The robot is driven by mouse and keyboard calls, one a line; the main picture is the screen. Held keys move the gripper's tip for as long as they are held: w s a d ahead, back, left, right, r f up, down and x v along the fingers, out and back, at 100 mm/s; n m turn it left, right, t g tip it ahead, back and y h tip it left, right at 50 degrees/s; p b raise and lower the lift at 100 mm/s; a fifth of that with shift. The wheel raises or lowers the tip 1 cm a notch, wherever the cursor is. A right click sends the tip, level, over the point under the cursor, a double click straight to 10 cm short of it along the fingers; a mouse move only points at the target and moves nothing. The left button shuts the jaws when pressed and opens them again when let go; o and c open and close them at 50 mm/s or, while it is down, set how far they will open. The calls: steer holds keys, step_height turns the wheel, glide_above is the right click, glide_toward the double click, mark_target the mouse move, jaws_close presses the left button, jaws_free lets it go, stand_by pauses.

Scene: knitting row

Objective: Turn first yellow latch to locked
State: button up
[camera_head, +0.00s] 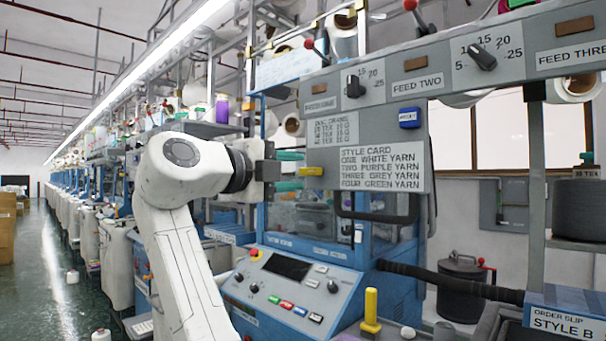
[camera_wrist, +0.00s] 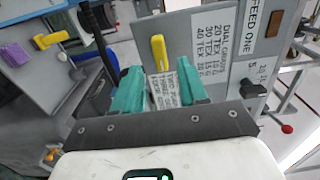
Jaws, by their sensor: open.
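A yellow latch (camera_head: 311,171) lies level on the left part of the grey feed panel (camera_head: 440,110), beside the style card. In the wrist view the yellow latch (camera_wrist: 158,52) shows just beyond the fingertips, in line with the gap. My gripper (camera_head: 292,170) has teal fingers, one above and one below the latch's left end in the head view. In the wrist view my gripper (camera_wrist: 159,72) is open, with a clear gap and nothing held. Whether a finger touches the latch cannot be told.
The style card (camera_head: 380,168) and dial card (camera_head: 335,128) are on the panel. Below is a blue machine with a control console (camera_head: 290,285). A yellow upright handle (camera_head: 371,308) stands right of the console. A dark bar handle (camera_head: 385,215) hangs under the panel.

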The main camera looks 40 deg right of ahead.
steer(key=a, duration=0.6)
steer(key=shift+a, duration=0.25)
steer(key=shift+s, duration=0.1)
step_height(320, 180, down, 24)
steer(key=w+d+n+t+y+p, duration=0.25)
steer(key=n+y, duration=0.25)
steer(key=n, duration=0.7)
steer(key=s+f+n+t+y+p, duration=0.1)
steer(key=s+f+n+y, duration=0.2)
steer(key=f, duration=0.6)
steer(key=s+f+n+y+p, duration=0.1)
steer(key=s+f+n, duration=0.3)
steer(key=f, duration=0.6)
steer(key=s+a+f+n+g+y+p, duration=0.1)
steer(key=s+a+f+n+y, duration=0.15)
steer(key=s+f+n, duration=0.5)
steer(key=s+a+f+n+g+y+p, duration=0.15)
steer(key=s+f+n+y, duration=0.25)
steer(key=s+f, duration=0.6)
steer(key=s+a+n+y, duration=0.1)
steer(key=s+a+n, duration=0.1)
steer(key=s, duration=0.4)
steer(key=s+a+f+n+y+p, duration=0.1)
steer(key=s+a+n, duration=0.1)
steer(key=s, duration=0.3)
steer(key=shift+s+n+g, duration=0.3)
steer(key=shift+s+n, duration=0.1)
steer(key=shift+n, duration=0.05)
